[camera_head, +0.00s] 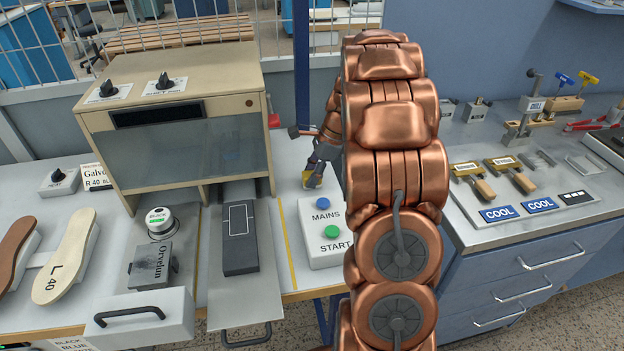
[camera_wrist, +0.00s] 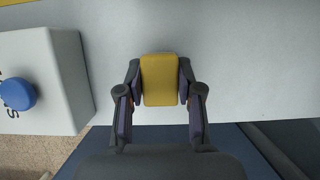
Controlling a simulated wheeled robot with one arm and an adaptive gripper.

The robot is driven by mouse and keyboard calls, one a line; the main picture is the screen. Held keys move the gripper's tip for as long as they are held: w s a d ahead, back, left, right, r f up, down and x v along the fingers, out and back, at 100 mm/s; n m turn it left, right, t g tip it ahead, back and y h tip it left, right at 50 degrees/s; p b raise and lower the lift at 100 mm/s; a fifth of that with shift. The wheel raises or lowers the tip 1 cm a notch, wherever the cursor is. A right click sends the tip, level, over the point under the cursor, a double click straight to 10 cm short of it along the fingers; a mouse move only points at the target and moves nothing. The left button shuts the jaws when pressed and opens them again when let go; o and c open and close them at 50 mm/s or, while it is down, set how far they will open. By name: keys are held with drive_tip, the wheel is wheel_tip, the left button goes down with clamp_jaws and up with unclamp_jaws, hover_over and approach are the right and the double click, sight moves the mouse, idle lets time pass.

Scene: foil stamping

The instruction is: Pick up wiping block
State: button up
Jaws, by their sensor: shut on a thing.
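The wiping block, seen as a yellow block (camera_wrist: 159,80), sits between the two fingers of my gripper (camera_wrist: 159,88) in the wrist view. The fingers touch it on both sides, so my gripper is shut on it. In the head view my gripper (camera_head: 313,182) points down at the bench behind the button box, with a bit of the yellow block (camera_head: 310,180) at its tips. My copper arm hides part of that area. I cannot tell whether the block rests on the bench or is just above it.
A white box with blue MAINS and green START buttons (camera_head: 325,262) stands close by; it also shows at the left of the wrist view (camera_wrist: 62,85). A beige stamping machine (camera_head: 180,90) stands to the left. A blue drawer cabinet (camera_head: 520,270) is at the right.

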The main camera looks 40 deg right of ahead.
drive_tip(key=shift+r, duration=0.15)
wheel_tip(320, 180, up, 10)
drive_tip(key=shift+f+b, duration=0.1)
drive_tip(key=shift+b, duration=0.6)
